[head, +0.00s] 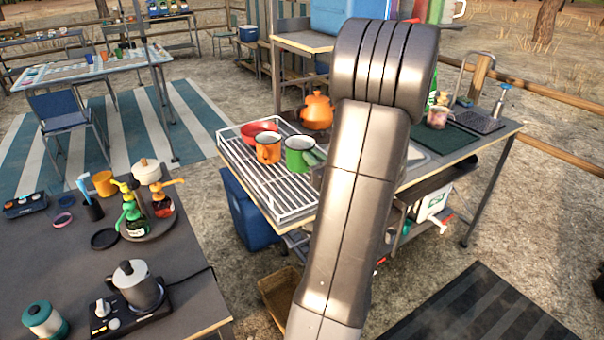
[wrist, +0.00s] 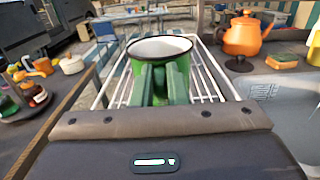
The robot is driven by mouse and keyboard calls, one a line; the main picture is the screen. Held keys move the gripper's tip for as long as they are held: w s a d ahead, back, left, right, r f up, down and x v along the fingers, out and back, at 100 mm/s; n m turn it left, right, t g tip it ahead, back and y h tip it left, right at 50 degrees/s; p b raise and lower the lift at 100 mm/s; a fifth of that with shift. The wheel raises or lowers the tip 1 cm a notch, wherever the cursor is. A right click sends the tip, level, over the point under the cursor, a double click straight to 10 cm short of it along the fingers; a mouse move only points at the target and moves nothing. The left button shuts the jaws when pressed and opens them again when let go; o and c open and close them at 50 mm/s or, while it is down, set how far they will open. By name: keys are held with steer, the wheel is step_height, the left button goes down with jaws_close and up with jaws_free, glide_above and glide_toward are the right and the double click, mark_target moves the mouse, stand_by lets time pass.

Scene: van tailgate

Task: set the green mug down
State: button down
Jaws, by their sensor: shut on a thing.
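The green mug (head: 296,151) with a white inside and dark rim is upright over the white wire rack (head: 262,183), beside an orange mug (head: 268,149). My gripper (head: 313,157) is at the mug's right side in the head view, partly hidden by my arm. In the wrist view the green mug (wrist: 160,50) stands straight ahead of my gripper (wrist: 165,78). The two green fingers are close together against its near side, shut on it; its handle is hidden. I cannot tell whether the mug's base touches the rack.
A red bowl (head: 260,131) lies on the rack behind the mugs. An orange kettle (head: 317,111) stands at the rack's far right; it also shows in the wrist view (wrist: 243,38). The rack's front left part is bare. A dark table (head: 60,255) with bottles is at left.

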steer(key=shift+f, duration=2.9)
steer(key=shift+f+b, duration=0.15)
steer(key=shift+b, duration=0.15)
steer(key=c, duration=1.5)
jaws_free()
steer(key=shift+o, duration=0.3)
steer(key=shift+s+r, duration=0.15)
steer(key=shift+r, duration=0.05)
steer(key=v, duration=1.1)
steer(key=shift+s+d+b, duration=0.25)
steer(key=shift+s+b, duration=0.05)
steer(key=shift+b, duration=0.1)
